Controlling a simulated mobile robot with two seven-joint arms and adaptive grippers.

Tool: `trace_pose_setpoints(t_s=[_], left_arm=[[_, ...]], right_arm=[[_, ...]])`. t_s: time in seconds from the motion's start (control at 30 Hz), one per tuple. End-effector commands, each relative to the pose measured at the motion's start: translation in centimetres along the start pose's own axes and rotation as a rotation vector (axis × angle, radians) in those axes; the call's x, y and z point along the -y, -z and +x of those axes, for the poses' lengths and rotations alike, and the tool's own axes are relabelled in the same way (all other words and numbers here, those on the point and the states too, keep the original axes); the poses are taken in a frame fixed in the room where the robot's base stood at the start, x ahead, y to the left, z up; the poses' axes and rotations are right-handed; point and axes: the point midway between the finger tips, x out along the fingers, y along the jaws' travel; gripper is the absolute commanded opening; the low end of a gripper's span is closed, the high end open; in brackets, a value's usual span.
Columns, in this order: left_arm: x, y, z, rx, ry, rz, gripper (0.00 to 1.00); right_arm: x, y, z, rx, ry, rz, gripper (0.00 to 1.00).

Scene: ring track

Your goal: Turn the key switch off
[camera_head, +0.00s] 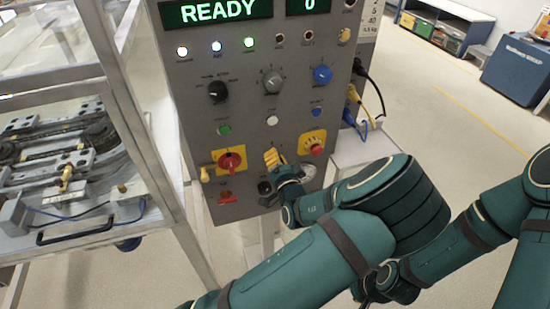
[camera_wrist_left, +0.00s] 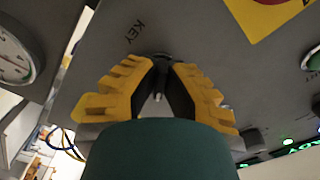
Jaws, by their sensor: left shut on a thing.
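The grey control panel (camera_head: 245,110) stands upright in front of me, with its READY display lit. My left gripper (camera_head: 272,158) is at the lower middle of the panel, with its yellow fingers against the front. In the left wrist view the fingers (camera_wrist_left: 160,92) close around the key switch (camera_wrist_left: 158,97), a small metal piece, beside the printed word KEY (camera_wrist_left: 133,32). The gripper hides most of the switch, and its exact angle cannot be made out. The fingers of my right gripper do not show.
A red rotary switch (camera_head: 231,161) on a yellow plate sits left of my gripper, and a red button (camera_head: 317,149) on yellow sits to the right. Below is a round gauge (camera_head: 308,171). A framed machine enclosure (camera_head: 105,190) stands close on the left.

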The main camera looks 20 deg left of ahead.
Motion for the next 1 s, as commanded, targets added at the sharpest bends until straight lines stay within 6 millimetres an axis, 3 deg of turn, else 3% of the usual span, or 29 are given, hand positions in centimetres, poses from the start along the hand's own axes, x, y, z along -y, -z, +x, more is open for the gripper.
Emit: trace_pose_setpoints(t_s=[0.6,1.0], left_arm=[[-0.1,-0.3,0.1,0.004,0.003,-0.509,0.00],[-0.1,-0.2,0.1,0.003,0.004,-0.837,0.00]], right_arm=[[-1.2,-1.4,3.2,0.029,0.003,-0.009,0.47],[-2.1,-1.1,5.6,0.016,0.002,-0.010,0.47]])
